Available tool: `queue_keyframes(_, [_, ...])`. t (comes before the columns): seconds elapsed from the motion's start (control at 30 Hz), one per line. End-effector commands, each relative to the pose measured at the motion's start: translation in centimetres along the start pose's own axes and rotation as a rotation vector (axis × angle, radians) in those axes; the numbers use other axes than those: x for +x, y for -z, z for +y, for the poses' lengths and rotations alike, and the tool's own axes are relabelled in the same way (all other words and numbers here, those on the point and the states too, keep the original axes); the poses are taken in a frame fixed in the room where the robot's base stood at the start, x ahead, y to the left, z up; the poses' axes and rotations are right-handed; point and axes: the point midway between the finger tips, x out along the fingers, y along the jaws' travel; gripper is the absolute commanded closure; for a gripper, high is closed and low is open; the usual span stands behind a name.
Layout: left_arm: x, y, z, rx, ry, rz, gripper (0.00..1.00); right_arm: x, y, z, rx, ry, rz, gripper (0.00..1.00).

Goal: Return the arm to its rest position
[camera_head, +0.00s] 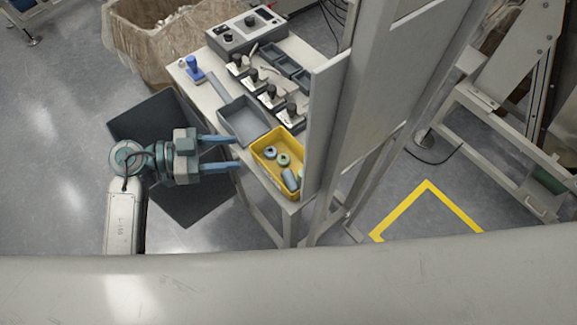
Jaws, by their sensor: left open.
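My left gripper (222,152) comes in from the left and is open, with its two blue-grey fingers pointing right. Nothing shows between the fingers. The fingertips are at the left edge of the work table, close to a grey tray (237,110) and left of a yellow bin (262,160). From this view I cannot tell how high the gripper is above the table. The yellow bin holds a few round blue-green parts (283,160) and a blue-grey cylindrical part (290,180). My right gripper is not in view.
Several small black-knobbed fixtures (268,93) stand along the table, with a grey control box (243,30) at the back. A blue stamp-like object (193,69) is at the left edge. A grey upright post (375,80) blocks the right side. A dark mat (190,208) lies on the floor.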

Motion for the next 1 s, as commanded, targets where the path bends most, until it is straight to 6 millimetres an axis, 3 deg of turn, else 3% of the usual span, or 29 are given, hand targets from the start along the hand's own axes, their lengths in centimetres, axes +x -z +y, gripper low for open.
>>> queue_keyframes(0.7, [-0.7, 0.3, -0.1, 0.007, 0.010, 0.015, 0.50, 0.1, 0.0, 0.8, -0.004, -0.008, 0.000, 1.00])
queue_keyframes(0.83, [-0.7, 2.2, -0.6, 0.066, 0.092, 0.119, 0.50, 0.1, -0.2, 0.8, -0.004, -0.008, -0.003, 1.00])
queue_keyframes(1.0, [-2.5, 6.9, -2.5, 0.184, 0.363, 0.360, 0.50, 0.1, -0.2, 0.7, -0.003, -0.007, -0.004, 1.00])
